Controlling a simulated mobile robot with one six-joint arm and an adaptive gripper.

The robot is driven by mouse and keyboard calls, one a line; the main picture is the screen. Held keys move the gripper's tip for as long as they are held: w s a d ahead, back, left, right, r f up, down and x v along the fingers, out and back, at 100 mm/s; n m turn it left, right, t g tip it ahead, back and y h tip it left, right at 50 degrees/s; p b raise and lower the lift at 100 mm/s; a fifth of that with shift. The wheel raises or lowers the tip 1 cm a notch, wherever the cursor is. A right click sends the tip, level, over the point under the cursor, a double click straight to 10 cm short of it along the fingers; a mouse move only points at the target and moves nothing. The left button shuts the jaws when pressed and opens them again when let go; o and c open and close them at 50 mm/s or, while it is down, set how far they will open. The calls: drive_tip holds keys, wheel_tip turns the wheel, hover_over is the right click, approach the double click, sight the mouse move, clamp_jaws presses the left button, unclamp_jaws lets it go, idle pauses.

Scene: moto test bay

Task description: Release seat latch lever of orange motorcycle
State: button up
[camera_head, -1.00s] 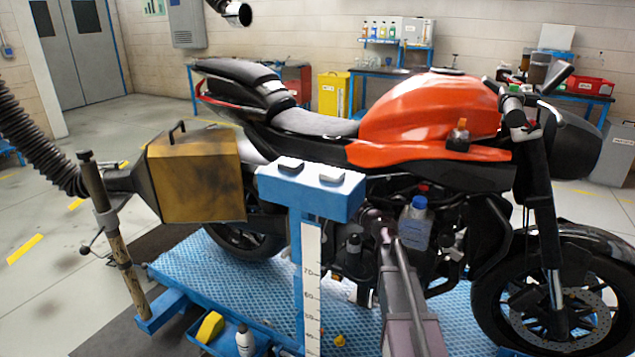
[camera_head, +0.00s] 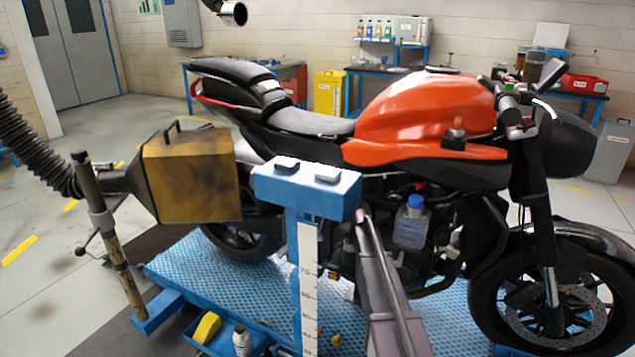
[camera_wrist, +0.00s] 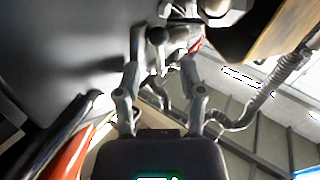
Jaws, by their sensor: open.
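The orange motorcycle (camera_head: 425,110) stands upright on a blue textured platform, its black seat (camera_head: 312,122) behind the orange tank. In the wrist view, a short lever with a dark round knob (camera_wrist: 156,35) shows near my fingertips, under a dark panel. I cannot tell for sure that it is the seat latch lever. My gripper (camera_wrist: 162,62) is open, its two fingers spread on either side of the lever's line. I cannot tell whether either finger touches it. In the head view, my gripper is hidden behind the blue stand's top.
A blue stand (camera_head: 305,190) with a scale rises in front of the motorcycle. A brownish-yellow box (camera_head: 195,178) with a hose is at its left. A bottle with a blue cap (camera_head: 411,225) is beside the engine.

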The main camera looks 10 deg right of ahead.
drive_tip(key=shift+x, duration=2.3)
drive_tip(key=shift+s, duration=0.1)
clamp_jaws()
